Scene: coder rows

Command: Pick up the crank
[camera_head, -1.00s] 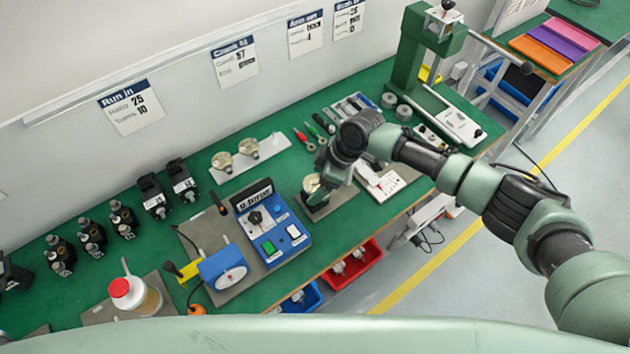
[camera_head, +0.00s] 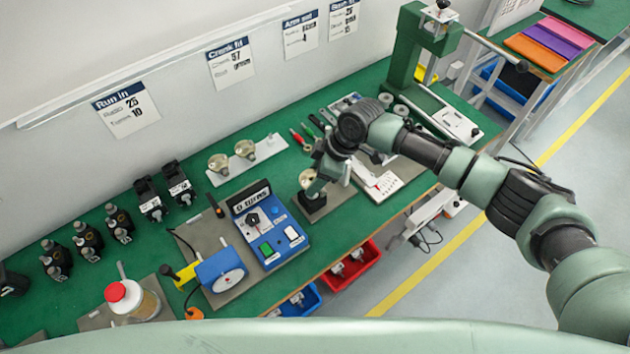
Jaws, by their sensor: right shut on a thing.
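My right gripper (camera_head: 312,190) reaches down from the right over a dark square block (camera_head: 316,207) on the green bench. A pale, brass-coloured round part (camera_head: 306,178), which looks like the crank, is at its fingers above the block. My gripper is shut on it. The fingers and wrist hide much of the part, and I cannot tell whether it still touches the block. Two similar round parts (camera_head: 218,162) stand on a white plate (camera_head: 262,158) to the left. My left gripper is not in view.
Right are a white tray (camera_head: 381,188), hand tools and a green press (camera_head: 410,60). A red bin (camera_head: 350,268) hangs below the bench edge.

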